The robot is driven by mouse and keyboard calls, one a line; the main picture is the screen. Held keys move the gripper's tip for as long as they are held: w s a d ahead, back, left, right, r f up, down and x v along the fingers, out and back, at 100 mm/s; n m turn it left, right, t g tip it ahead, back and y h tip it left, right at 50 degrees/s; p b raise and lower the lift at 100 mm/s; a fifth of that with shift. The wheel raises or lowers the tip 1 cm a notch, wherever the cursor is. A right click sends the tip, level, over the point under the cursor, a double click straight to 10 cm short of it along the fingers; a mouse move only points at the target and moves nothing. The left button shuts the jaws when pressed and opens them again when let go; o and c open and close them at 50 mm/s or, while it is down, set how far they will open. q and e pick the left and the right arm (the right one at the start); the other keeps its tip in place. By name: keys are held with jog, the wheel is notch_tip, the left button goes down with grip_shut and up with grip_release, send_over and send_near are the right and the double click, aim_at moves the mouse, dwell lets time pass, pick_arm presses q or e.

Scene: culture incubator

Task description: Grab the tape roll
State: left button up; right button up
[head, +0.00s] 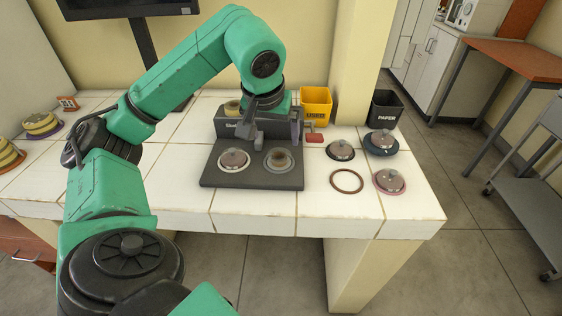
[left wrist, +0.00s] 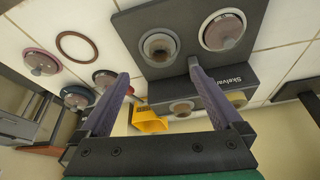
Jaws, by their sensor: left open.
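A second round item (left wrist: 181,107) on the block is hidden by my arm in the head view. My right gripper is not visible.
The dark plate (head: 252,180) holds two round dishes. A yellow bin (head: 315,105), a black paper bin (head: 384,110), a brown ring (head: 347,181) and several lidded dishes stand to the right. A monitor stands behind.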

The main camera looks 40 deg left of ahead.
aim_at(279, 154)
pick_arm(q)
jog(key=x, duration=1)
jog(key=shift+w+a+r, duration=0.1)
jog(key=shift+w+a, duration=0.1)
jog(key=shift+w, duration=0.05)
jog(key=shift+r, duration=0.1)
jog(key=c, duration=1.2)
